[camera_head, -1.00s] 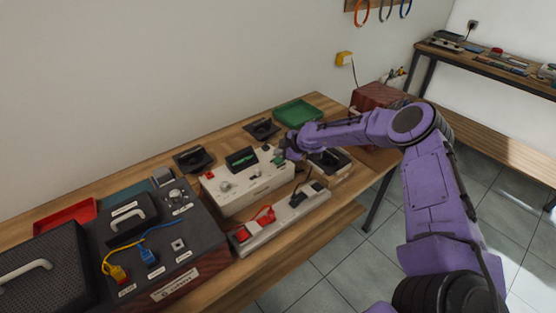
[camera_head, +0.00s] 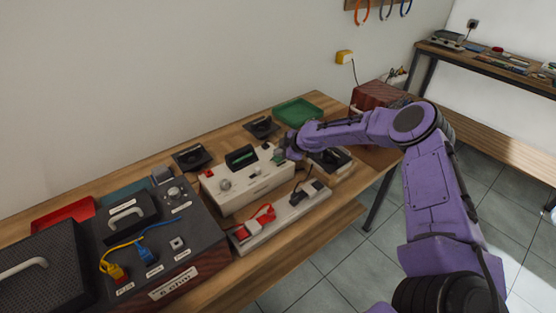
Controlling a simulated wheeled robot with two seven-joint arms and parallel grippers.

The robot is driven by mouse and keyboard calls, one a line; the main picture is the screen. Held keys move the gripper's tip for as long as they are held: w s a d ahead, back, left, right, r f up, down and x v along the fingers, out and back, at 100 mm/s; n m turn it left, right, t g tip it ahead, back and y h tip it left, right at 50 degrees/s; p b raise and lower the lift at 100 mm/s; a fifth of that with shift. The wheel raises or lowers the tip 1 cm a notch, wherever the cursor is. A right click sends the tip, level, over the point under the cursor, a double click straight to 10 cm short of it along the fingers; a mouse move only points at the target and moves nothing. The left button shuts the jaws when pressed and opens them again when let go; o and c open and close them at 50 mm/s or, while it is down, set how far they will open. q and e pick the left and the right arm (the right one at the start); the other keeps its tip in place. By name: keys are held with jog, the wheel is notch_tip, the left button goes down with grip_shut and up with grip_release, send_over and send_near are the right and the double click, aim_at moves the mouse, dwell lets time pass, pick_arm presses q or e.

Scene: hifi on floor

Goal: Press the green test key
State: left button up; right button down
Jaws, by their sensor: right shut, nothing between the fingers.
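A white test box (camera_head: 247,193) stands on the wooden workbench, with a small dark display (camera_head: 241,156) at its back edge. A round knob (camera_head: 225,184) and a small red part (camera_head: 208,173) sit on its top, toward the left. A small green key (camera_head: 277,156) shows at the right end of the box top, right beside my right gripper (camera_head: 284,152). The gripper is shut and empty, its tips at or just above the green key; I cannot tell whether they touch it. The fingers partly cover that corner of the box. My left gripper is not in view.
A power strip (camera_head: 285,217) with a red plug lies in front of the box. A dark amplifier (camera_head: 182,240) with yellow and blue cables stands at left. Black speaker parts (camera_head: 193,158), a green tray (camera_head: 297,112) and a red tray (camera_head: 62,213) lie around.

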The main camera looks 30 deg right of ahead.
aim_at(280, 159)
jog(key=shift+f+b, duration=0.65)
jog(key=shift+f, duration=0.05)
dwell(0.9)
jog(key=shift+r, duration=0.1)
jog(key=shift+r+p, duration=0.55)
jog(key=shift+r, duration=0.4)
notch_tip(280, 159, up, 5)
jog(key=p, duration=0.3)
dwell(0.4)
jog(key=shift+f, duration=0.1)
